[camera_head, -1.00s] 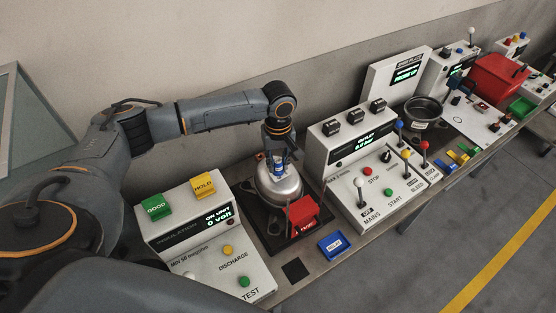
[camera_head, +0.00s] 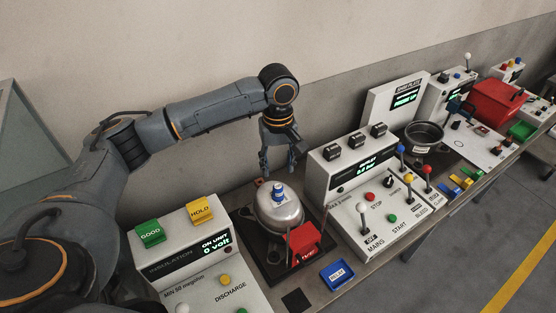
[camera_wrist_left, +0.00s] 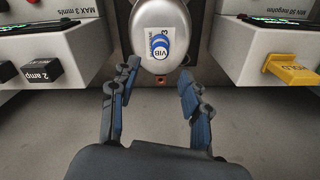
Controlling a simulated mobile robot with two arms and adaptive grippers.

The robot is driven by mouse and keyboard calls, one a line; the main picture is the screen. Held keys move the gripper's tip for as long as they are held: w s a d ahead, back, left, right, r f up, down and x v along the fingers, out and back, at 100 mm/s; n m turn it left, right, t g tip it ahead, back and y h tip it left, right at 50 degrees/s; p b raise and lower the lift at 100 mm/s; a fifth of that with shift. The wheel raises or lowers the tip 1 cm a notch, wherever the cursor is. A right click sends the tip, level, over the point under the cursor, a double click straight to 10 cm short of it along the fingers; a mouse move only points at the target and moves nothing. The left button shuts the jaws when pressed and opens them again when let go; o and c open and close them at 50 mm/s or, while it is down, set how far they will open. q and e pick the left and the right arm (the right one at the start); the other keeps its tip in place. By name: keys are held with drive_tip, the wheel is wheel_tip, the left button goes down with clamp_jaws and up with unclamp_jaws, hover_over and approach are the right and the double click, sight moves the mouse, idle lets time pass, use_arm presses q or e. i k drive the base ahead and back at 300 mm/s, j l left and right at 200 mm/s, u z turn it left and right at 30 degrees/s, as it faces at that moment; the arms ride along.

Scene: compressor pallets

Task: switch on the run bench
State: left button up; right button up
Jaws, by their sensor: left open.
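The run bench console (camera_head: 340,204) stands right of the compressor, with a lit green display reading bar. Its MAINS lever (camera_head: 362,209) has a white knob and stands up near the front left. A red STOP button (camera_head: 370,195), a green START button (camera_head: 393,217) and blue, yellow and red knobbed levers share its sloped panel. My left gripper (camera_head: 279,169) is open and empty above the silver compressor (camera_head: 279,209). A blue VIB sensor (camera_head: 278,192) sits on the compressor's top; it also shows beyond the open fingers in the left wrist view (camera_wrist_left: 160,47). My right gripper is not in view.
The insulation console (camera_head: 190,257), with green GOOD and yellow HOLD blocks, stands left of the compressor. A red tag block (camera_head: 304,243) and blue tray (camera_head: 338,274) lie in front. A pot (camera_head: 423,137) and red bin (camera_head: 497,103) stand farther right.

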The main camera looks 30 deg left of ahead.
sight(360, 207)
drive_tip(key=k+l, duration=0.5)
drive_tip(key=k, duration=0.15)
drive_tip(key=k+l, duration=0.5)
drive_tip(key=k, duration=0.2)
